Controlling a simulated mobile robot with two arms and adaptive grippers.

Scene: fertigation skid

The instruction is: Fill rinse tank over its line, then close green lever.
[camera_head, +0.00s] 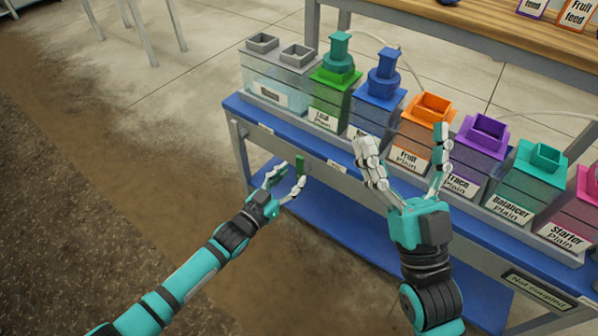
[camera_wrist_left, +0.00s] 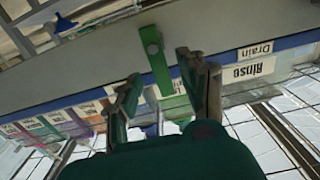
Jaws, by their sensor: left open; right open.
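The clear rinse tank (camera_head: 272,82) with two square grey openings stands at the left end of the bench. Its liquid level and line are not readable. The green lever (camera_head: 301,165) hangs upright below the bench's front edge; it also shows in the left wrist view (camera_wrist_left: 155,62). My left gripper (camera_head: 287,180) is open at the lever, which appears between its fingertips in the left wrist view (camera_wrist_left: 160,72). Contact cannot be told. My right gripper (camera_head: 405,150) is open and empty in front of the orange tank (camera_head: 424,128).
A row of coloured tanks continues right: green (camera_head: 332,95), blue (camera_head: 376,108), purple (camera_head: 472,155) and teal (camera_head: 528,180). Green and blue carry stepped tops. A "Rinse" label (camera_wrist_left: 249,71) and "Drain" label (camera_wrist_left: 255,50) show near the lever.

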